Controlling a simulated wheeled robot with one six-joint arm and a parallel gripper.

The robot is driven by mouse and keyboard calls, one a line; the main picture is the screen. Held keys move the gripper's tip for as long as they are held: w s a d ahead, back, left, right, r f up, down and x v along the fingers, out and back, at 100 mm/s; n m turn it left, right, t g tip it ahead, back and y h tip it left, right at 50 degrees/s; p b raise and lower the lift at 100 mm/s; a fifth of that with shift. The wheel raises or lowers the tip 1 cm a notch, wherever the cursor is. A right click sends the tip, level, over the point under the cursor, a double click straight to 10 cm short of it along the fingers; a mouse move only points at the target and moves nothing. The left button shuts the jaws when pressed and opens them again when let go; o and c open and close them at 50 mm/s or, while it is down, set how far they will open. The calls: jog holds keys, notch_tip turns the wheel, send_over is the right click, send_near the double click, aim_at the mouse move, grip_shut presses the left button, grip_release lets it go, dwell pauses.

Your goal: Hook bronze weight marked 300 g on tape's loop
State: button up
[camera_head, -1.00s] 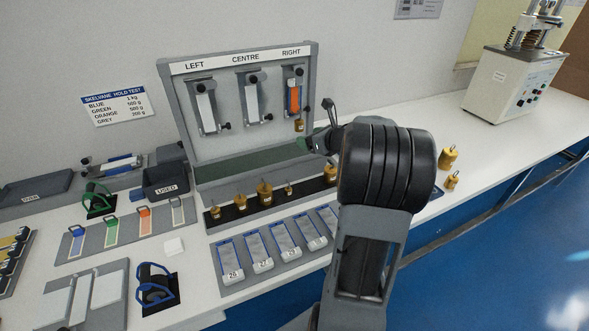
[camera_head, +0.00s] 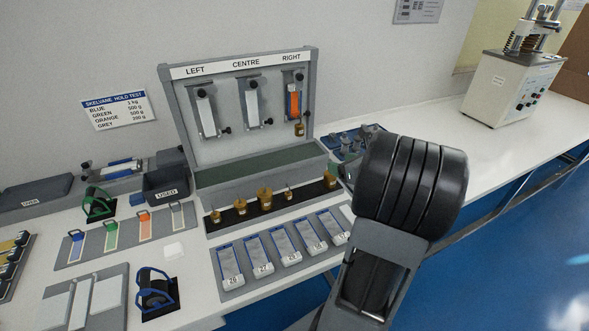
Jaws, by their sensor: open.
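A bronze weight (camera_head: 299,130) hangs at the lower end of the orange tape (camera_head: 294,103) at the RIGHT station of the upright panel. The join between its hook and the tape's loop is too small to make out. Several more bronze weights, among them a large one (camera_head: 264,199), stand on the black strip (camera_head: 227,224) in front of the panel. Their gram marks are not readable, so I cannot tell which is 300 g. My black forearm fills the right centre and hides my gripper. The hanging weight is clear of my arm.
A blue mat with grey parts (camera_head: 350,142) lies right of the panel, close to my arm. Numbered plates (camera_head: 262,254) lie in front of the weights. The dark USED bin (camera_head: 166,186) is at left. A tester (camera_head: 507,85) stands far right. The bench's right stretch is clear.

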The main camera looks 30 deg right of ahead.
jog(key=w+a+f, duration=0.2)
jog(key=w+a, duration=0.1)
jog(key=w, duration=0.1)
send_over(309, 191)
notch_tip(309, 191, down, 7)
jog(key=shift+w+r, duration=0.1)
jog(key=shift+w, duration=0.05)
notch_tip(309, 191, down, 2)
jog(key=shift+f, duration=0.25)
jog(key=b+v, duration=0.1)
jog(key=v, duration=1.2)
jog(key=shift+s+r, duration=0.15)
jog(key=shift+s, duration=0.1)
jog(key=w+a+r+m+g+h+p, duration=0.25)
jog(key=r+m, duration=0.35)
jog(key=m, duration=0.5)
jog(key=w+a+r+m+g+h+p, duration=0.1)
jog(key=a+r+m+h+p, duration=0.25)
jog(key=r+m, duration=0.5)
jog(key=s+a+m+g+y+p, duration=0.1)
jog(key=s+a+m+g+p, duration=0.1)
jog(key=a+m, duration=0.6)
jog(key=s+m+g, duration=0.1)
jog(key=m, duration=0.2)
jog(key=shift+s+r+p, duration=0.35)
jog(key=shift+s+r, duration=0.05)
